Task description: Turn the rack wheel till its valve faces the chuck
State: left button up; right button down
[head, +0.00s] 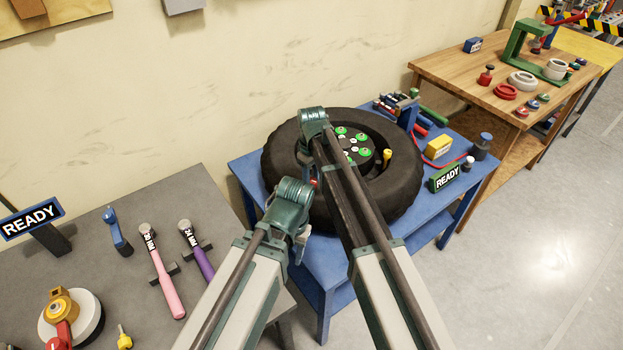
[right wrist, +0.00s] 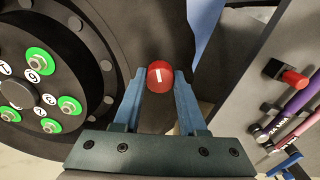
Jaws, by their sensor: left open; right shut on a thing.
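The wheel, with a black tyre (head: 400,190), lies on a blue stand, and its dark hub has green-ringed nuts. A red knob with a white mark (right wrist: 160,75) is on the wheel in the right wrist view. My right gripper (right wrist: 160,80) is shut on this knob, one blue finger on each side. A yellow piece (head: 387,156) stands at the rim's right. I cannot tell which part is the valve or the chuck.
The blue stand (head: 342,292) also carries a READY sign (head: 447,176), a yellow box (head: 439,147) and bottles. A grey bench (head: 120,270) at left holds a pink-handled tool (head: 166,285) and a purple-handled one. A wooden bench (head: 450,72) stands at the back right. The right floor is clear.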

aim_at(391, 186)
jog(key=shift+s+d, duration=0.25)
jog(key=shift+d, duration=0.2)
jog(key=d+n, duration=0.2)
jog(key=d, duration=0.2)
jog(key=s+d+n, duration=0.1)
jog(key=d+n, duration=0.1)
jog(key=d, duration=0.1)
jog(key=s+d+n, duration=0.1)
jog(key=d, duration=0.3)
jog(key=shift+s+d+n, duration=0.2)
jog(key=shift+d+n, duration=0.1)
jog(key=shift+n, duration=0.1)
jog(key=w+d+n, duration=0.1)
jog(key=d+n, duration=0.1)
jog(key=d, duration=0.2)
jog(key=w+d+n, duration=0.1)
jog(key=d+n, duration=0.1)
jog(key=d, duration=0.2)
jog(key=w+d+n, duration=0.2)
jog(key=d, duration=0.2)
jog(key=shift+d, duration=0.1)
jog(key=shift+w+d+n, duration=0.35)
jog(key=shift+d+n, duration=0.15)
jog(key=shift+d, duration=0.1)
jog(key=shift+c, duration=2.3)
grip_release()
